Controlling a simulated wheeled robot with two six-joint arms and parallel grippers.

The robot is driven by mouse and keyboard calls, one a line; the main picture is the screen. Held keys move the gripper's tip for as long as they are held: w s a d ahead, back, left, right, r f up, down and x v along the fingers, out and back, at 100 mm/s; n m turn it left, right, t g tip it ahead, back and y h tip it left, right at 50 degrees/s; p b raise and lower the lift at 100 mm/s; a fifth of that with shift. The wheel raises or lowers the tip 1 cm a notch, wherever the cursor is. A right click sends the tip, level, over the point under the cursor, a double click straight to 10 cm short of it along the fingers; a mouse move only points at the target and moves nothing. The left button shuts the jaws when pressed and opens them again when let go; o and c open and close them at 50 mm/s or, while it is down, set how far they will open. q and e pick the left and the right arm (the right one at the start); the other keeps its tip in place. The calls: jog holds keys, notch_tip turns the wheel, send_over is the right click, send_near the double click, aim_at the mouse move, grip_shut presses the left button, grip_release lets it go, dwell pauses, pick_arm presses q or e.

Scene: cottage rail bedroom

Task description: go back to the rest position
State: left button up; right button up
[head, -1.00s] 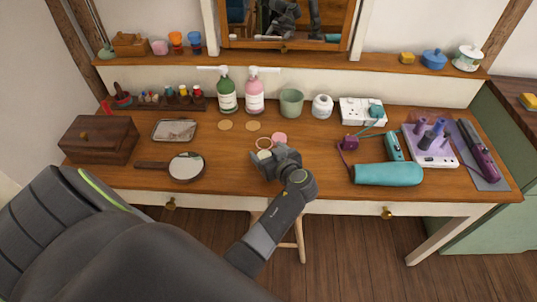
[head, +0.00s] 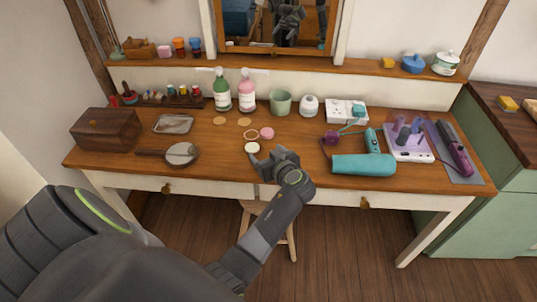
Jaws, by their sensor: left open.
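My left gripper (head: 261,165) reaches in from the lower left on its dark grey arm. It is open and empty, near the front edge of the wooden dressing table (head: 225,169). Just beyond its fingertips lies a small cream round disc (head: 252,148), apart from the jaws as far as I can see. A pink disc (head: 267,133) and a thin ring (head: 251,130) lie behind it. My right gripper is not in view, apart from any unclear dark reflection in the mirror (head: 289,20).
A hand mirror (head: 181,154) and wooden box (head: 107,130) are on the left. A teal hair dryer (head: 363,164) and a white power strip (head: 409,150) are on the right. Green (head: 222,94) and pink (head: 246,94) bottles stand behind. A stool (head: 291,241) is under the table.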

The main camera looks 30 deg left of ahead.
pick_arm(q)
jog(key=shift+d, duration=0.1)
jog(key=s+a+f+m+g+h, duration=0.1)
jog(key=s+f+m+g+h, duration=0.15)
jog(key=s, duration=0.65)
jog(key=s+a+f+m+g+h, duration=0.1)
jog(key=s+f+m+h, duration=0.2)
jog(key=s, duration=0.7)
jog(key=s+d+r+m+h, duration=0.1)
jog(key=s+d+m+h, duration=0.15)
jog(key=s, duration=0.45)
jog(key=s+d+m+h, duration=0.2)
jog(key=s+d+m, duration=0.1)
jog(key=s, duration=0.4)
notch_tip(320, 180, down, 23)
jog(key=a+g, duration=0.1)
jog(key=g, duration=0.1)
jog(key=s+d+f+h, duration=0.1)
jog(key=s+f, duration=1.4)
jog(key=f, duration=0.1)
jog(key=shift+f+g, duration=0.4)
jog(key=shift+g, duration=0.05)
